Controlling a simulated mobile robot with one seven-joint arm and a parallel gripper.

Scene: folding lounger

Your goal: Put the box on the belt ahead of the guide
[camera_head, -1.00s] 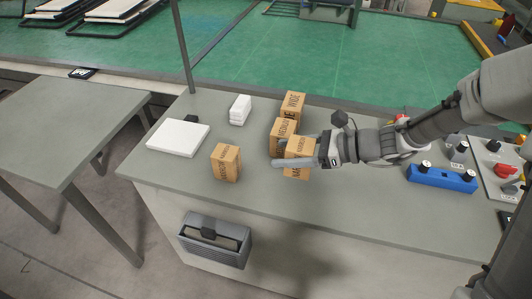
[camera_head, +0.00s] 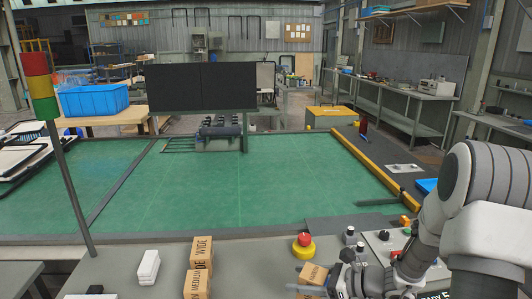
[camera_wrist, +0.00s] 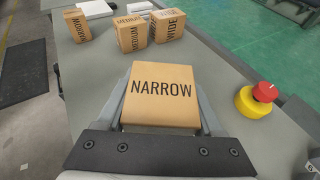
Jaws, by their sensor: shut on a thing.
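My gripper (camera_wrist: 163,88) is shut on a tan cardboard box marked NARROW (camera_wrist: 160,95), with one finger along each side. In the head view this box (camera_head: 312,274) shows at the bottom, partly hidden by my gripper. The large green surface (camera_head: 240,190) beyond the table looks like the belt. A yellow rail (camera_head: 375,172) runs along its right side, and a dark roller-like fixture (camera_head: 219,132) stands at its far edge. I cannot tell which is the guide.
Boxes marked WIDE (camera_head: 202,250) and MEDIUM (camera_head: 196,285) stand left of my gripper; another NARROW box (camera_wrist: 77,25) shows in the wrist view. A white stack (camera_head: 149,267), a red-and-yellow stop button (camera_head: 303,246) and a signal-light pole (camera_head: 70,185) are nearby. The green surface's middle is clear.

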